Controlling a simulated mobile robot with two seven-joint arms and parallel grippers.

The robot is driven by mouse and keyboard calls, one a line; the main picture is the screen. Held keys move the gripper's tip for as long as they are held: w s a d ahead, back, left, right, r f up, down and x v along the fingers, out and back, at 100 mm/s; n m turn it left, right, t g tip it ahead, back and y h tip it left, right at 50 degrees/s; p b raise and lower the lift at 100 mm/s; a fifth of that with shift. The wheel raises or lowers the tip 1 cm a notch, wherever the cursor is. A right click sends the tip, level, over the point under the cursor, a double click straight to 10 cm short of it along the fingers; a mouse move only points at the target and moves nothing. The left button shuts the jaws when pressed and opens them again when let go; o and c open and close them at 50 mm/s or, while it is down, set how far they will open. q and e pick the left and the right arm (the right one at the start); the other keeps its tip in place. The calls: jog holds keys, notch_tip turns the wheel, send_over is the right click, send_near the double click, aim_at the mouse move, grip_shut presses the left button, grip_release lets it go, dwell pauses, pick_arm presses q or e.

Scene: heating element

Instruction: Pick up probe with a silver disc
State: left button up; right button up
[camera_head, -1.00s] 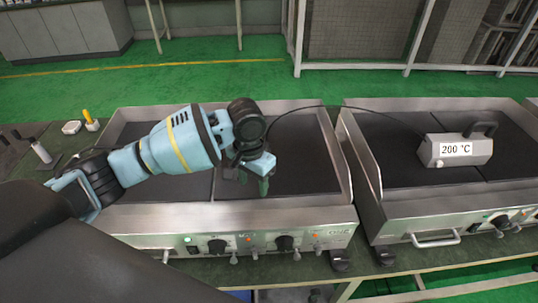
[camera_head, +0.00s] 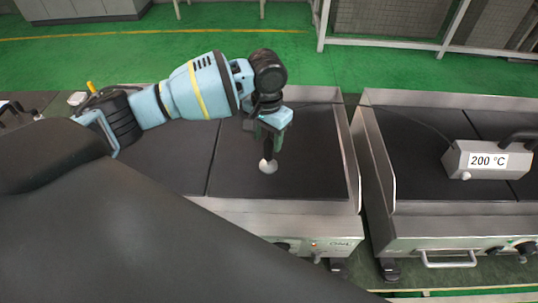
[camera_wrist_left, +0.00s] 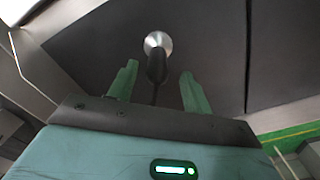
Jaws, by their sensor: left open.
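The probe has a round silver disc (camera_head: 268,166) and a dark handle. It is at the middle griddle's dark cooking plate, near the plate's centre. In the left wrist view the disc (camera_wrist_left: 157,43) lies just beyond the fingertips, with the black handle (camera_wrist_left: 157,68) running back between the fingers. My left gripper (camera_head: 268,142) is open above the plate, and its two green fingers (camera_wrist_left: 123,80) stand on either side of the handle with visible gaps. The handle is largely hidden by the gripper in the head view. My right gripper is not in view.
A second griddle (camera_head: 420,222) stands to the right, with a grey box labelled 200 °C (camera_head: 487,160) on it. A raised metal side wall (camera_head: 376,160) borders that griddle. A thin cable runs behind toward the box. Small items lie at the far left.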

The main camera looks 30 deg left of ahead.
aim_at(269, 151)
pick_arm(q)
jog(key=shift+w+f, duration=0.15)
jog(key=shift+f, duration=0.2)
jog(key=shift+d+f, duration=0.15)
jog(key=shift+f, duration=2.4)
jog(key=shift+c, duration=0.3)
grip_shut()
jog(key=shift+r, duration=0.15)
